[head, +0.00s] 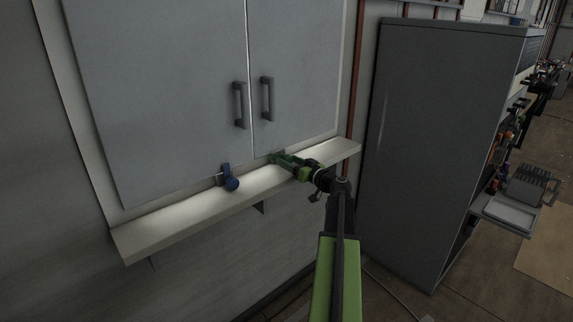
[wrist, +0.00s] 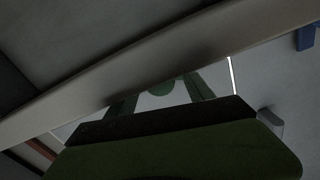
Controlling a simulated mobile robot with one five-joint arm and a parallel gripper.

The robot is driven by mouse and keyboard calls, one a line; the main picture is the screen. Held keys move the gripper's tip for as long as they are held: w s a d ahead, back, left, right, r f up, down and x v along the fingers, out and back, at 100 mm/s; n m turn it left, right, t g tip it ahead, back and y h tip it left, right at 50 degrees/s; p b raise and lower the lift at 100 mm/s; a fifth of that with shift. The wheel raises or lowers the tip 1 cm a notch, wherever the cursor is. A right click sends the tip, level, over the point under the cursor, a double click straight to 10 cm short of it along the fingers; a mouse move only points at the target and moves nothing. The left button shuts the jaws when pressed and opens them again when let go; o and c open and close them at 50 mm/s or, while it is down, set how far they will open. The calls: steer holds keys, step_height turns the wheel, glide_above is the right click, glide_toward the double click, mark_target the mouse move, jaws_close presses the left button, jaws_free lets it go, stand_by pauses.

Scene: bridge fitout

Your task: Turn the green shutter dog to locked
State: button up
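The green shutter dog (head: 277,155) is at the bottom edge of the grey double-door cabinet, just right of the door seam, and is largely hidden by my gripper in the head view. Its round green end (wrist: 160,88) shows in the wrist view. My gripper (head: 287,160) reaches in from the right, just above the ledge. In the wrist view my gripper (wrist: 158,98) has its two fingers apart, one either side of the green end, with gaps visible between. I cannot tell the dog's exact angle.
A blue shutter dog (head: 229,182) sits left of the green one; it also shows in the wrist view (wrist: 306,38). A pale ledge (head: 190,222) runs below the doors (head: 170,90). A tall dark cabinet (head: 440,130) stands to the right.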

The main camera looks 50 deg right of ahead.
steer(key=s+a, duration=0.1)
steer(key=s, duration=1.6)
steer(key=shift+s, duration=0.2)
steer(key=shift+a, duration=0.1)
